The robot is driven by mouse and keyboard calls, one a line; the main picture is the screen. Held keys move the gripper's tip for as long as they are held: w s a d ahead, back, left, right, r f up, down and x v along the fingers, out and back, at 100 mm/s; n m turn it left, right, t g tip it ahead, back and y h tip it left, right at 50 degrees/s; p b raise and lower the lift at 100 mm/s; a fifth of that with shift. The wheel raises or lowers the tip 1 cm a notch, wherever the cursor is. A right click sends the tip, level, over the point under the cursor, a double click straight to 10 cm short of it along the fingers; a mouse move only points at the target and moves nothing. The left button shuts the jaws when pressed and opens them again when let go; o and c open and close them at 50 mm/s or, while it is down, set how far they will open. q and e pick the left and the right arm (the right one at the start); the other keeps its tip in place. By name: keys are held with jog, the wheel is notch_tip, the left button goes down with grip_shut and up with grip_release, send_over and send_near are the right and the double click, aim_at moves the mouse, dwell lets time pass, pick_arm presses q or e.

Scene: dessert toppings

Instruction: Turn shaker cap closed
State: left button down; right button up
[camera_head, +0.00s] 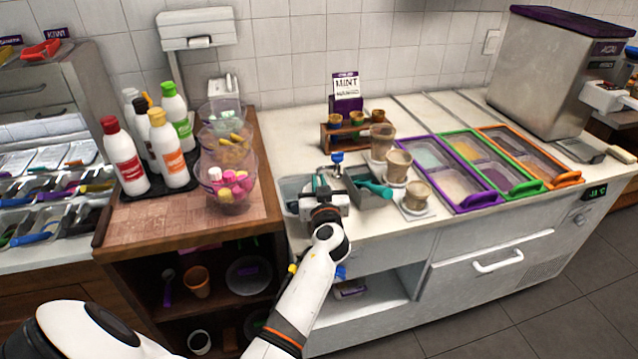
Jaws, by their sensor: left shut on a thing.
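My left gripper (337,184) is over the front edge of the white counter, by the metal topping bin. It is shut, and its fingers are small and partly hidden by its own white body. A small thing with a blue top (337,157) stands up just beyond the fingers and looks like the shaker with its cap. Its lower part is hidden by the gripper, and I cannot tell how far the cap is turned.
Teal-handled scoops (373,188) lie in the bin right of the gripper. Brown cups (397,165) stand close on the right, with lidded topping trays (457,185) beyond. Sauce bottles (168,140) and a stacked bowl tower (227,187) stand on the wooden counter at left.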

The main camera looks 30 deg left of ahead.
pick_arm(q)
jog(key=shift+r+m+t+h+p, duration=0.1)
jog(key=shift+m+t+h+p, duration=0.3)
jog(key=shift+m+t+h, duration=0.5)
jog(key=m+t+h+p, duration=0.1)
jog(key=m+h+p, duration=0.1)
jog(key=h, duration=0.1)
jog(key=m+t+h+p, duration=0.1)
jog(key=m+h+p, duration=0.1)
jog(key=h, duration=0.1)
jog(key=shift+r+m+h, duration=0.15)
jog(key=shift+m+h, duration=0.15)
jog(key=shift+h, duration=0.1)
jog(key=m+h+p, duration=0.1)
jog(key=h, duration=0.1)
jog(key=shift+m+t+h+p, duration=0.3)
jog(key=shift+m+h+p, duration=0.05)
jog(key=shift+m+h, duration=0.05)
jog(key=m+h, duration=0.1)
jog(key=h, duration=0.2)
jog(key=shift+f+m, duration=0.25)
jog(key=shift+m, duration=0.15)
jog(key=m+h, duration=0.1)
jog(key=h, duration=0.2)
jog(key=shift+d+f+m+g+b, duration=0.1)
jog(key=shift+m+g+b, duration=0.2)
jog(key=shift+m+g, duration=0.1)
jog(key=shift+d, duration=0.1)
jog(key=c, duration=1.5)
grip_release()
